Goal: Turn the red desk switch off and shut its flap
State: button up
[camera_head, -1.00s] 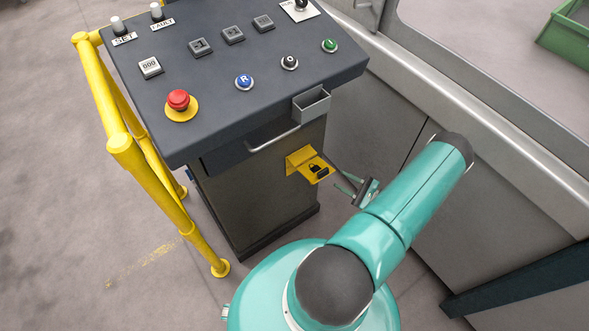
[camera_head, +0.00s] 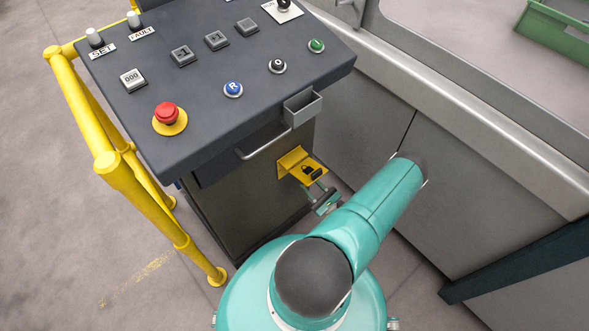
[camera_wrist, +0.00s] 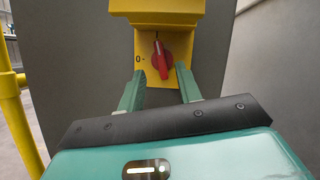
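The red switch (camera_wrist: 161,60) sits on a yellow plate (camera_wrist: 145,45) on the front of the dark desk, in the wrist view. Its handle is near upright, tilted slightly, with a "0" mark to its left. The yellow flap (camera_wrist: 157,9) stands out above it, raised. In the head view the flap (camera_head: 299,163) shows with a black padlock sign, and it hides the switch. My gripper (camera_wrist: 158,76) is open, its two green fingers apart below and to either side of the switch. In the head view my gripper (camera_head: 322,194) is just below and right of the flap.
The desk top (camera_head: 205,95) overhangs the switch, with a red stop button (camera_head: 167,113) and several other buttons. A bar handle (camera_head: 263,146) and a small grey box (camera_head: 302,107) are above the flap. A yellow rail (camera_head: 120,172) stands left; grey machine panels (camera_head: 460,190) stand right.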

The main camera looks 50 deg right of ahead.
jog(key=x, duration=0.7)
jog(key=shift+w+r, duration=0.1)
jog(key=shift+w, duration=0.2)
